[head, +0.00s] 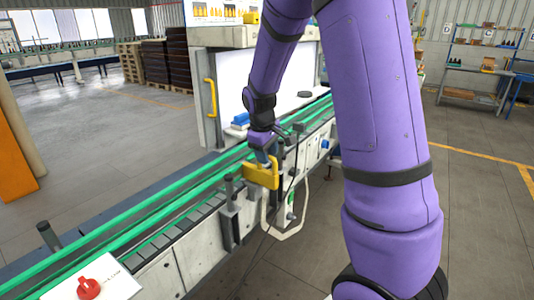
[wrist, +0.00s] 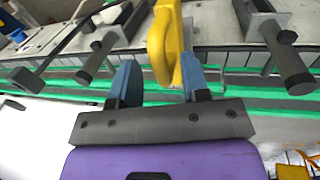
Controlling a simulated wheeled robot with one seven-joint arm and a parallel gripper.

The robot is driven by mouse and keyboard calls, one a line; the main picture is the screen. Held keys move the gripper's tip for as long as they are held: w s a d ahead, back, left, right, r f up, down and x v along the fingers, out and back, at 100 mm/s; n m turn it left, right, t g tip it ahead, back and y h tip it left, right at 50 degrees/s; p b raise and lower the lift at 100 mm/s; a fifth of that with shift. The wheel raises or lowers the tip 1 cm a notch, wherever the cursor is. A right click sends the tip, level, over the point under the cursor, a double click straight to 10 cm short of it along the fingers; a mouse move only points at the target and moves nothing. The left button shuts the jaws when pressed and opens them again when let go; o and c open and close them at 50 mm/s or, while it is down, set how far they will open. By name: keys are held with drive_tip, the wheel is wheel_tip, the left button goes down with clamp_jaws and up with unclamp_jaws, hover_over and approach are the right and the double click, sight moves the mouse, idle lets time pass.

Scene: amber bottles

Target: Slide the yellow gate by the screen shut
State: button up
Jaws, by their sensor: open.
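A yellow gate piece (head: 262,174) stands at the near side of the conveyor, in front of the white screen (head: 290,85). My gripper (head: 268,158) is right at it, reaching down from above. In the wrist view my gripper (wrist: 158,78) is open, with its two blue fingers apart. The yellow piece (wrist: 164,42) reaches in between them, close to the right finger; whether it touches that finger I cannot tell. My gripper partly hides it in the head view. How far the gate stands open I cannot tell.
Green rails (head: 110,222) run along the conveyor. Dark posts (head: 229,188) on brackets stand along its near side, and similar ones flank the gripper in the wrist view (wrist: 95,58). A red knob (head: 88,288) is at the lower left. A yellow handle (head: 211,97) is on the white cabinet.

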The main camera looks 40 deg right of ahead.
clamp_jaws()
hover_over(250, 166)
drive_tip(key=shift+s+d, duration=0.15)
drive_tip(key=shift+w, duration=0.2)
unclamp_jaws()
drive_tip(key=shift+w, duration=0.1)
wheel_tip(250, 166, up, 11)
drive_tip(key=a, duration=0.2)
drive_tip(key=shift+s+f, duration=0.2)
drive_tip(key=shift+s, duration=0.2)
